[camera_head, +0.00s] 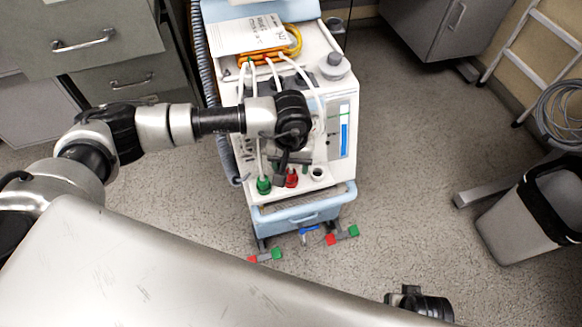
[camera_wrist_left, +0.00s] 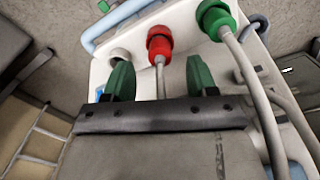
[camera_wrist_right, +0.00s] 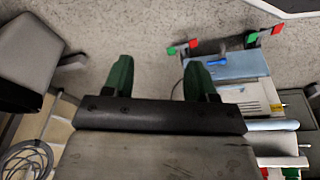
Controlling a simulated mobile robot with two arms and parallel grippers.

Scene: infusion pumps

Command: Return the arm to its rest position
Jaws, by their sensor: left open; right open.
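My left arm reaches in from the left in the head view, and its gripper (camera_head: 284,170) is over the front of the white pump cart (camera_head: 338,95). In the left wrist view the left gripper (camera_wrist_left: 160,80) has its green fingers apart, with a red plug (camera_wrist_left: 159,44) just beyond them and its cable running between them. A green plug (camera_wrist_left: 214,18) is to the right and a pale empty socket (camera_wrist_left: 120,55) to the left. My right gripper (camera_wrist_right: 158,78) is open and empty above the floor. Only a dark part of the right arm shows at the bottom of the head view.
A grey bin (camera_head: 515,225) and a ladder (camera_head: 540,50) are on the right. Filing cabinets (camera_head: 85,45) stand at the upper left. Floor is clear between cart and bin.

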